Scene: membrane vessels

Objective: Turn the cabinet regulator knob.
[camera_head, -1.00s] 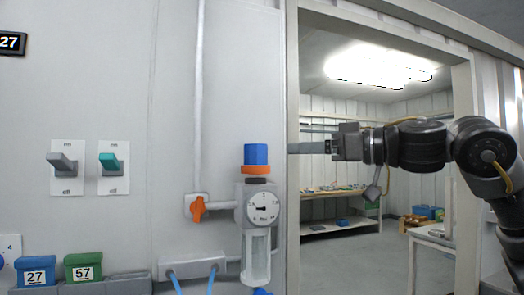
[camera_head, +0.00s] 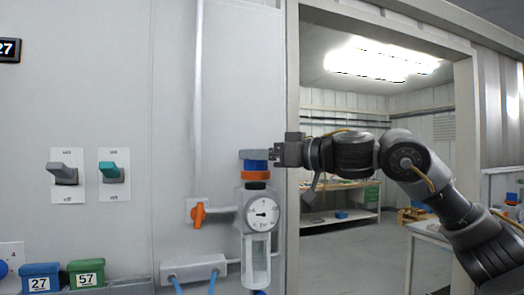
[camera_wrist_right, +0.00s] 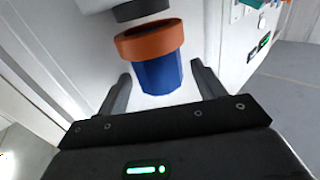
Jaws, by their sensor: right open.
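The regulator knob is a blue cap (camera_head: 256,166) with an orange ring under it, on top of the regulator with its round gauge (camera_head: 262,213) on the wall. My right gripper (camera_head: 252,155) comes in from the right at the height of the blue cap, and a grey finger covers the cap's upper part. In the right wrist view the blue cap (camera_wrist_right: 160,76) lies between the two spread fingers, with gaps on both sides. The right gripper is open and holds nothing. My left gripper is out of view.
An orange valve handle (camera_head: 198,215) sits on the pipe just left of the regulator. A clear bowl (camera_head: 257,262) hangs below the gauge. Two wall switches (camera_head: 66,175) and the blue box (camera_head: 40,278) are further left. A doorway opens on the right.

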